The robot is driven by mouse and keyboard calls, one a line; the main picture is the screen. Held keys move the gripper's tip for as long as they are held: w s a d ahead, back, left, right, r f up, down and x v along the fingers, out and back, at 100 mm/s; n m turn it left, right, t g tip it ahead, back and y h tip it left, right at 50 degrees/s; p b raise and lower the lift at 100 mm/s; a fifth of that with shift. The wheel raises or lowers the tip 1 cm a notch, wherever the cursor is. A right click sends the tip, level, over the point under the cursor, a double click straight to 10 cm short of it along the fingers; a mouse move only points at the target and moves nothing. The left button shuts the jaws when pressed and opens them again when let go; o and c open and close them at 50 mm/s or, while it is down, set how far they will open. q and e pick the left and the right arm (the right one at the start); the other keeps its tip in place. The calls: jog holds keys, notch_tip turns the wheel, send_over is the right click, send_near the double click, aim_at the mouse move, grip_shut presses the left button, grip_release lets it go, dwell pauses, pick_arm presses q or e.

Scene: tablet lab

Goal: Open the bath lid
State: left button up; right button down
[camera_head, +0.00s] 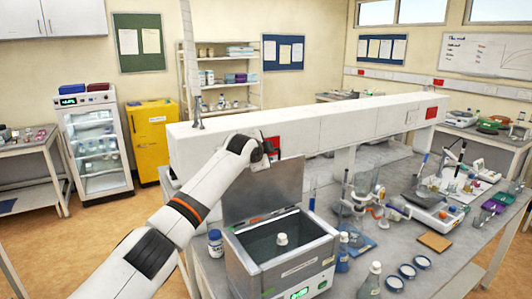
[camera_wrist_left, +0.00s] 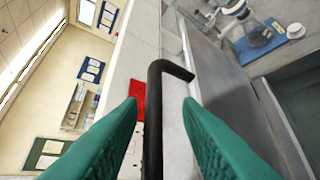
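The bath (camera_head: 285,272) is a grey metal box with a lit green display, on the bench in the lower middle of the head view. Its grey lid (camera_head: 263,190) stands up, roughly upright, at the back edge, so the bath is open. A white-capped bottle (camera_head: 281,240) shows at the opening. My left gripper (camera_head: 262,160) is at the top of the lid, its fingers too small to make out there. In the left wrist view its green fingers (camera_wrist_left: 160,103) are apart. The black lid handle (camera_wrist_left: 154,120) lies between them with gaps on both sides.
A long white shelf unit (camera_head: 330,128) runs behind the lid. Glassware (camera_head: 365,200) crowds the bench further right.

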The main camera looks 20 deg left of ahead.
pick_arm(q)
jog(key=shift+s+r, duration=0.1)
jog(key=shift+r, duration=0.05)
jog(key=shift+s+b, duration=0.2)
jog(key=shift+b, duration=0.1)
jog(key=b+v, duration=0.5)
jog(key=v, duration=0.6)
jog(key=shift+s, duration=0.2)
